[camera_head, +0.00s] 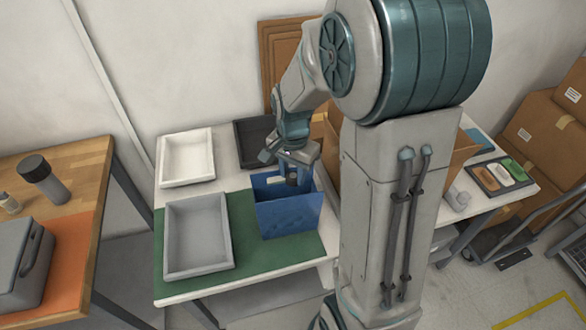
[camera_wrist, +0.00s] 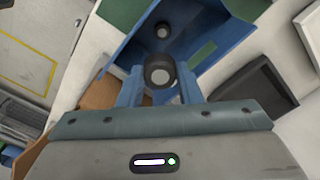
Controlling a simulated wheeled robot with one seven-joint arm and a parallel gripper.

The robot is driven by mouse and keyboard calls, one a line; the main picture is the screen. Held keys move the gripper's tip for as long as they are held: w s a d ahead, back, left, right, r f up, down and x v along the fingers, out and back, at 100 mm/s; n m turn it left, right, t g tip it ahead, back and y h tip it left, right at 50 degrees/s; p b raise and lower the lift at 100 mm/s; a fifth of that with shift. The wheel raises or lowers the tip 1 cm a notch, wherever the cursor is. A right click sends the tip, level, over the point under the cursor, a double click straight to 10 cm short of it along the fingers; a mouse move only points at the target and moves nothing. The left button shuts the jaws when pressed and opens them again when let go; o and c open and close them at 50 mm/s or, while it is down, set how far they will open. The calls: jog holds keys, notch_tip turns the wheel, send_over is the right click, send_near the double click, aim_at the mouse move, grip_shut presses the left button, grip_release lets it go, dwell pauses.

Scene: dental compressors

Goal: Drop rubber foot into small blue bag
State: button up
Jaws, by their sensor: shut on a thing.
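The small blue bag (camera_head: 287,218) stands open on the green mat of the white table. In the wrist view its blue walls (camera_wrist: 200,50) spread around the opening. My gripper (camera_head: 296,182) is at the bag's mouth, pointing down. In the wrist view my gripper (camera_wrist: 160,82) is shut on a rubber foot (camera_wrist: 160,70), a dark round piece with a pale centre. The bag's front wall hides the inside in the head view.
A grey tray (camera_head: 170,240) stands left of the bag, a white tray (camera_head: 186,182) behind it and a dark tray (camera_head: 241,150) behind the bag. A cardboard box (camera_head: 327,138) stands close right of my gripper. The green mat (camera_head: 262,262) is bare in front of the bag.

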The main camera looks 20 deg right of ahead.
aim_at(293, 176)
jog(key=o, duration=1)
jog(key=shift+o, duration=0.2)
jog(key=shift+r, duration=0.1)
notch_tip(293, 176, up, 14)
jog(key=b, duration=0.1)
jog(key=s+f+n+t, duration=0.3)
jog(key=s+n, duration=0.6)
jog(key=s, duration=0.5)
jog(key=shift+s+n+t, duration=0.15)
jog(key=shift+n+t, duration=0.15)
